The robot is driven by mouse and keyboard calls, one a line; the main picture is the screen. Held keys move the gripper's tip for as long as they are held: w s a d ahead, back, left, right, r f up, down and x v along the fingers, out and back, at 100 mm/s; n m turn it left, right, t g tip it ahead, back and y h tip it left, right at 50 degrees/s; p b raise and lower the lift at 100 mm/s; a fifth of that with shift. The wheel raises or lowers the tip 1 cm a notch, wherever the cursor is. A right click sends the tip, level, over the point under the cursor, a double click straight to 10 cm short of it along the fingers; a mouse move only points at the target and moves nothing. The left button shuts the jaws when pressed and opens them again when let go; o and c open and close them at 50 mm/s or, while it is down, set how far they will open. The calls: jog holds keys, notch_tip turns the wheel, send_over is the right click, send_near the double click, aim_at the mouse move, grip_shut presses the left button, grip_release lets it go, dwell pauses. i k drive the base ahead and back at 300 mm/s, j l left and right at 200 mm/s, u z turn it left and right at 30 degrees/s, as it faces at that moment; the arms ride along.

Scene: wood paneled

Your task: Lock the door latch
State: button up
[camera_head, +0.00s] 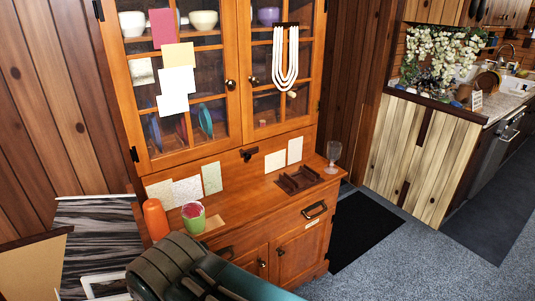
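A wooden cabinet (112,70) has two glass-paned upper doors, the left door (238,48) and the right door (246,48), which look closed. Each has a dark round knob, the left knob (230,84) and the right knob (253,81), near the centre seam. A small dark fitting (248,154), which looks like a latch, sits just below the doors at the middle; its position is too small to tell. A dark rounded part of my own arm covers the bottom centre, well below and apart from the fitting. No gripper fingers show.
On the cabinet counter stand an orange object (155,219), a green-and-red cup (193,217), a dark tray (299,180), a glass (333,157) and several cards. A white looped cord (285,60) hangs on the right door. Carpet (400,270) is open at right.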

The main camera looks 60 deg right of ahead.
aim_at(246, 153)
jog(key=z, duration=1.65)
jog(key=i+j+u, duration=0.1)
jog(key=i, duration=0.25)
jog(key=i+j, duration=0.15)
jog(key=i, duration=0.2)
jog(key=u, duration=0.05)
